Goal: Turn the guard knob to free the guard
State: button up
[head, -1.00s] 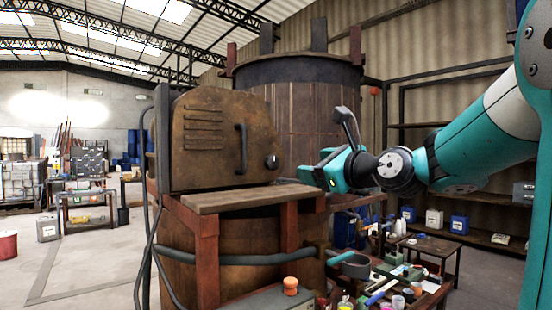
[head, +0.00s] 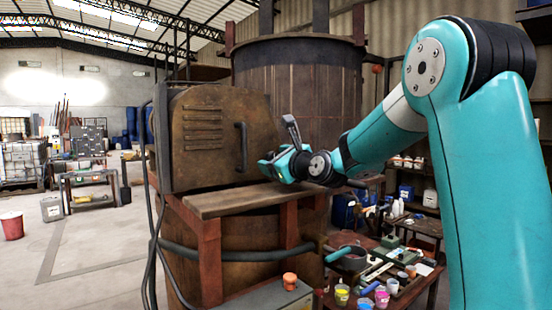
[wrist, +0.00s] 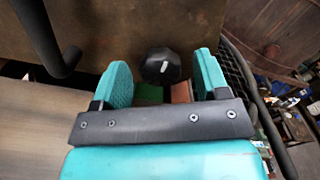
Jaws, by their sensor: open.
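The guard (head: 200,140) is a rusty brown box-like panel with slots and a dark handle (head: 242,147), in front of a large vat. Its black guard knob (wrist: 160,66), with a white mark, shows in the wrist view on the brown surface. In the head view the knob is hidden by my gripper (head: 267,166). My gripper is open, with one teal finger on each side of the knob in the wrist view and gaps between. The fingertips appear close to the panel; I cannot tell whether they touch it.
A wooden shelf (head: 240,199) on a red frame juts out below the guard. The large vat (head: 300,90) stands behind. A low table with pots and cups (head: 375,285) is at the lower right. Open floor (head: 90,245) lies at the left.

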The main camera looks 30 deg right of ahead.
jog(key=c, duration=0.9)
jog(key=shift+c, duration=0.2)
jog(key=n+b, duration=0.3)
jog(key=n, duration=0.1)
jog(key=shift+f+b, duration=0.2)
jog(key=shift+b, duration=0.2)
jog(key=n+b, duration=0.5)
jog(key=shift+f, duration=0.1)
jog(key=n+b, duration=0.4)
jog(key=n, duration=0.1)
jog(key=shift+n+b, duration=1.55)
jog(key=shift+n, duration=0.35)
jog(key=shift+r, duration=0.2)
